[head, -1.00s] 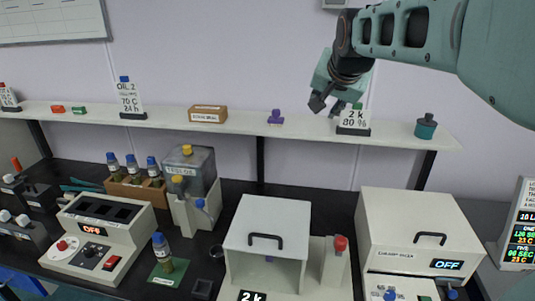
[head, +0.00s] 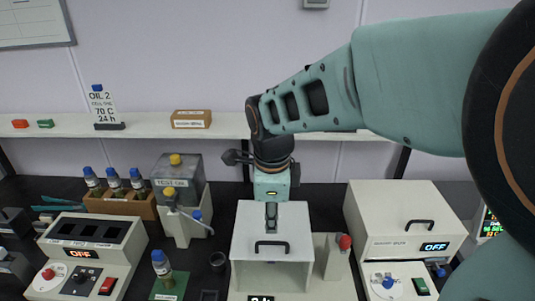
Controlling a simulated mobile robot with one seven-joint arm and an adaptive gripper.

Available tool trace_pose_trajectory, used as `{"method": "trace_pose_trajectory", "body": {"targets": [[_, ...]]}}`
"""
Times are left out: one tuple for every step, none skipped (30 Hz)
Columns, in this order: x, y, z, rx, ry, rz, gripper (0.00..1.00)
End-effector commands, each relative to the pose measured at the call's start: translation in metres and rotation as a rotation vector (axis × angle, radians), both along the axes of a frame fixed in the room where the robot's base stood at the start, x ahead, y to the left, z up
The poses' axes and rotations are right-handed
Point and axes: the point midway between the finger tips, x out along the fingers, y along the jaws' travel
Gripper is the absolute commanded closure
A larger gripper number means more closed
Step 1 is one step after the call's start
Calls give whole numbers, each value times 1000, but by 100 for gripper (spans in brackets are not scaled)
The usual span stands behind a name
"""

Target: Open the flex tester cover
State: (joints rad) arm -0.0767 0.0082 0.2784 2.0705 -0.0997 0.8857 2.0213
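The flex tester cover (head: 295,226) is a pale box-shaped hood in the lower middle of the head view, with a black bar handle (head: 271,245) on its front. The front below the handle looks open onto a pale interior. A base plate with a "2 k" display (head: 262,298) shows below it, cut off by the picture edge. My gripper (head: 271,226) points down over the cover's top, just behind the handle in the picture. Its fingers look close together, but their opening is not clear. I cannot tell whether they touch the cover.
A red-topped post (head: 345,242) stands just right of the cover. A larger pale machine (head: 405,220) with its own handle is further right. A test oil container (head: 180,185), bottles in a wooden rack (head: 122,203) and another pale machine (head: 85,255) stand left. A shelf (head: 150,128) runs behind.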

Motion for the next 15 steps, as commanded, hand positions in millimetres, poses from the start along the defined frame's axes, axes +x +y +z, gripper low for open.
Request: {"method": "trace_pose_trajectory", "body": {"targets": [[1, 0, -8, 0, 2, -1, 74], [1, 0, -12, 0, 1, -1, 74], [3, 0, -18, 0, 2, 0, 74], [3, 0, -24, 0, 3, 0, 74], [4, 0, -30, 0, 3, 0, 74], [6, 0, -38, 0, 2, 0, 74], [7, -1, -43, 0, 2, 1, 74], [8, -1, -49, -1, 2, 1, 74], [10, -1, -57, 0, 2, 1, 74], [11, -1, -62, 0, 1, 0, 74], [12, -1, -67, 0, 1, 0, 74], [13, -1, -73, 0, 1, -1, 74], [14, -1, -78, 0, 2, -1, 74], [15, -1, -82, 0, 1, -1, 74], [17, -1, -87, 1, 1, 0, 74]]}}
